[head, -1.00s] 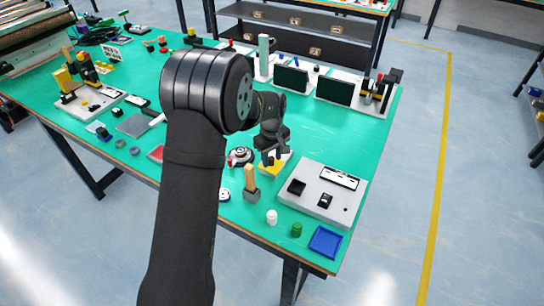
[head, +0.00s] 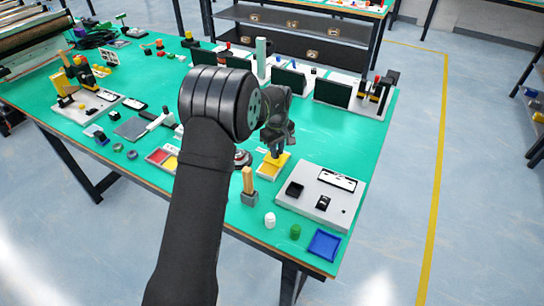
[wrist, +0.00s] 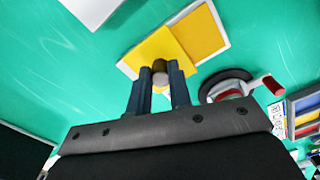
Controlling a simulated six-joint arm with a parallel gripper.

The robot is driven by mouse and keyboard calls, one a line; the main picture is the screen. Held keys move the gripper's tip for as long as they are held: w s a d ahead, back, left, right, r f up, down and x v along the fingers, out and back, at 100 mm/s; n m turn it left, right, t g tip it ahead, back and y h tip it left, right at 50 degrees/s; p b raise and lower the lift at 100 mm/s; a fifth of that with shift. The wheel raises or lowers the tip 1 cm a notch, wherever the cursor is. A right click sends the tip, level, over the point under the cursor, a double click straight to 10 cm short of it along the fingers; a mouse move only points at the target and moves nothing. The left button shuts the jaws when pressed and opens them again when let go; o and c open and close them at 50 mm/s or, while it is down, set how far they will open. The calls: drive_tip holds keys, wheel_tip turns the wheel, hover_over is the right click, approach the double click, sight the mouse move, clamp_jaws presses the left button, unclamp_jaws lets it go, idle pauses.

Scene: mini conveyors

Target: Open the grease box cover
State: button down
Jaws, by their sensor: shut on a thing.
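The grease box (head: 269,175) is a small white-edged tray with yellow in it, standing on the green table in the head view. In the wrist view its white edge (wrist: 220,28) borders a yellow area. A second yellow piece, the cover (wrist: 148,50), lies partly across it, offset to the left. My gripper (wrist: 160,74) is shut on the cover's round knob (wrist: 160,66), which shows between the fingers. In the head view my gripper (head: 277,152) is right at the box. The gap between cover and box is hard to judge.
A round red, white and dark device (wrist: 228,86) stands close beside the box. A grey panel (head: 320,197) lies to the right in the head view, and a wooden-handled brush in a grey holder (head: 249,198) stands in front. A blue tray (head: 325,244) is near the corner.

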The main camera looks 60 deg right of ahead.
drive_tip(key=shift+d, duration=0.75)
drive_tip(key=c, duration=1.3)
unclamp_jaws()
drive_tip(key=shift+r, duration=0.1)
wheel_tip(320, 180, up, 17)
drive_tip(key=shift+r, duration=0.15)
